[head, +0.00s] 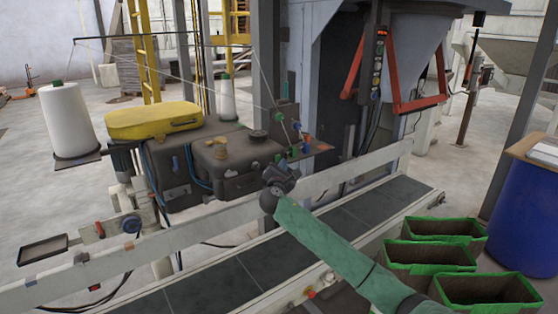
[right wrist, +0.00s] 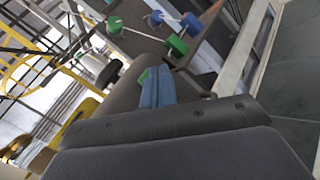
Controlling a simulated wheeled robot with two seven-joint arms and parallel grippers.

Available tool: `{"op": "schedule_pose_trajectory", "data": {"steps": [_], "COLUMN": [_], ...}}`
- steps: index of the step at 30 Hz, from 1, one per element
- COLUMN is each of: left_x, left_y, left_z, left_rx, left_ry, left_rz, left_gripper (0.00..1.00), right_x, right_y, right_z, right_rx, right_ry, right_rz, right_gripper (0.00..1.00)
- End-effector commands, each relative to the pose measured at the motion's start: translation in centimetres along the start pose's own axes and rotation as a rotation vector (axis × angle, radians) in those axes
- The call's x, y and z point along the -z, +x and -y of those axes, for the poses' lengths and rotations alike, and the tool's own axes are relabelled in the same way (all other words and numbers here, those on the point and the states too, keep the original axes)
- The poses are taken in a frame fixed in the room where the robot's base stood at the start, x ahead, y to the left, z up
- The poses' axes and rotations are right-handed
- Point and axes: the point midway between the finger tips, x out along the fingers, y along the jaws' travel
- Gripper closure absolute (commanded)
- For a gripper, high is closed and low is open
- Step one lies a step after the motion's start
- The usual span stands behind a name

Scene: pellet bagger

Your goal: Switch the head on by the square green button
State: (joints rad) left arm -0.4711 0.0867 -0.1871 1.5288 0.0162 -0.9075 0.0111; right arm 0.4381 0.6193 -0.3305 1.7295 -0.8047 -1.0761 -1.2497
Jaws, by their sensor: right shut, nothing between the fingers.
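The dark brown sewing head (head: 236,160) stands behind the conveyor, left of the centre in the head view. My right gripper (head: 279,172) is at its right front end, with its fingers shut and empty. In the right wrist view the shut blue-grey fingers (right wrist: 157,86) point at the dark housing (right wrist: 125,95). A small green patch (right wrist: 143,77) shows just beside the fingertips. It may be the square green button, but the fingers hide most of it. I cannot tell whether they touch it. My left gripper is not in view.
Green and blue thread discs (head: 293,151) stick out just beyond the gripper; they also show in the right wrist view (right wrist: 177,44). A pale rail (head: 340,170) and dark belt (head: 375,205) run below my arm. Green-rimmed bins (head: 430,257) stand at the right.

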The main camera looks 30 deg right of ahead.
Motion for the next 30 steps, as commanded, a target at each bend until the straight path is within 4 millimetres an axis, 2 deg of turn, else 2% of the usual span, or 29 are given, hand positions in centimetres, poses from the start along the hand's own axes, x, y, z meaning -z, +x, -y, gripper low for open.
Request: {"op": "schedule_pose_trajectory", "data": {"steps": [30], "left_x": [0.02], "left_y": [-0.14], "left_z": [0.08], "left_rx": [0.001], "left_ry": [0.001], "left_rz": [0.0], "left_gripper": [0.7], "right_x": [0.42], "right_y": [0.61], "right_z": [-0.5], "right_rx": [0.0], "right_ry": [0.0], "right_rz": [0.0], "right_gripper": [1.0]}}
